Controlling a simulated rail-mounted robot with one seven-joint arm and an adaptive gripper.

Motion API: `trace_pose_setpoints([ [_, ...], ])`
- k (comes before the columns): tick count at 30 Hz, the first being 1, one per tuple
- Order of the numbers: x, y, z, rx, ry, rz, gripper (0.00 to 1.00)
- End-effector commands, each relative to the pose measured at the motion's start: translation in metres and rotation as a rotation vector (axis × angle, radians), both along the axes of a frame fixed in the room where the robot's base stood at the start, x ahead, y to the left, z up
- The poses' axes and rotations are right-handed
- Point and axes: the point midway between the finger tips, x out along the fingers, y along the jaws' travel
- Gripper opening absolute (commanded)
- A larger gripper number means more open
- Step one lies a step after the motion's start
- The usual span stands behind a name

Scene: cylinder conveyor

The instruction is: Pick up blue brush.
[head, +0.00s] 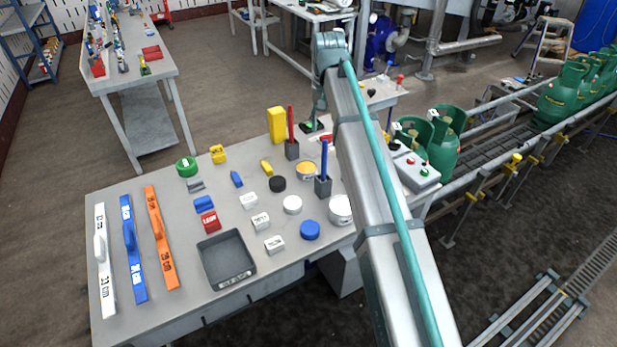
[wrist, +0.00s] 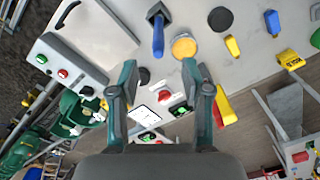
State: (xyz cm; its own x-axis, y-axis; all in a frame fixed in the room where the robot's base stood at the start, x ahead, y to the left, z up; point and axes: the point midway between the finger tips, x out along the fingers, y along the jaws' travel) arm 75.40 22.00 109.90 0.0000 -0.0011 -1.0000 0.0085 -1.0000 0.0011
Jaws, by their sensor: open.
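A blue brush with an upright blue handle (head: 324,158) and a dark block-shaped base (head: 323,187) stands on the grey table, right of its middle. It also shows in the wrist view as a blue handle (wrist: 158,40) near the top, ahead of my fingers and apart from them. A long blue tool with a grip (head: 132,250) lies at the table's left, between a white one and an orange one. My gripper (wrist: 160,82) is open and empty, beyond the upright brush at the table's far right side. In the head view, its fingertips are hard to make out.
A similar red-handled item (head: 291,140) stands near a yellow block (head: 277,124). A yellow-topped disc (wrist: 184,47) lies close to the blue handle. A grey tray (head: 226,262) sits at the front. A button box (head: 416,170) and green gas cylinders (head: 444,150) are at right.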

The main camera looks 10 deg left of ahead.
Motion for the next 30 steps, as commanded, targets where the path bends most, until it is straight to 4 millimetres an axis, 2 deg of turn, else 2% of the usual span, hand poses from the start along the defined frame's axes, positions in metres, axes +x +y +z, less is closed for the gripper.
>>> trace_pose_setpoints([
  [12,0.000,0.000,-0.048,0.001,0.001,0.000,0.48],
  [20,0.002,0.000,-0.060,0.001,0.000,0.000,0.48],
  [30,0.005,-0.001,-0.099,0.000,0.001,0.000,0.48],
])
